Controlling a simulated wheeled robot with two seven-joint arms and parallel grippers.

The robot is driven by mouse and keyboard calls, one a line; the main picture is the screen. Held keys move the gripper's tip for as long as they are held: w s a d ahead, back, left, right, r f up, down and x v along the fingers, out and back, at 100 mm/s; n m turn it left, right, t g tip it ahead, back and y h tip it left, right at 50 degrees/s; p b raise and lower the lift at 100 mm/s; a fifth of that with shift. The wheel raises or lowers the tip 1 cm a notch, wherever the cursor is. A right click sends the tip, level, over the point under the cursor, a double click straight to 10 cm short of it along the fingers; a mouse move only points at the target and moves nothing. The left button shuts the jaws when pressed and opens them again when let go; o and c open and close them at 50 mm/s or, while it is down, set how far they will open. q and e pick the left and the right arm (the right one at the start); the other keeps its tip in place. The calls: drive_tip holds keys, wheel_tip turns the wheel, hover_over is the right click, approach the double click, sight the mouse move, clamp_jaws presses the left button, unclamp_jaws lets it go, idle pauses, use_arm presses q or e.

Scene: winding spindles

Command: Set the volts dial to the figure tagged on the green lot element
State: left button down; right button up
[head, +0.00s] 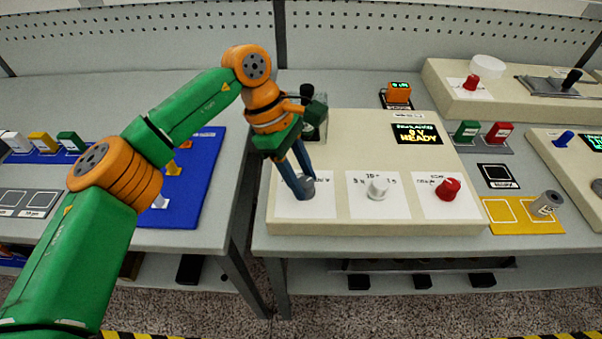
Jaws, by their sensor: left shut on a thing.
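My left gripper (304,190) reaches down over the cream console (375,226) and is shut on the grey dial (308,183), the leftmost of three dials in the front row. Its label is mostly hidden by the fingers, and I cannot read it. A white dial (377,187) and a red dial (448,188) sit to its right. The console display (417,134) shows green text that looks like 0 V and READY. My right gripper is out of view.
Another green block (466,131) and a red block (499,132) stand right of the console. A gap separates the two tables.

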use_arm(q)
drive_tip(key=shift+s+f, duration=0.1)
drive_tip(key=shift+c, duration=2.1)
unclamp_jaws()
drive_tip(key=shift+d, duration=0.1)
drive_tip(key=v, duration=0.7)
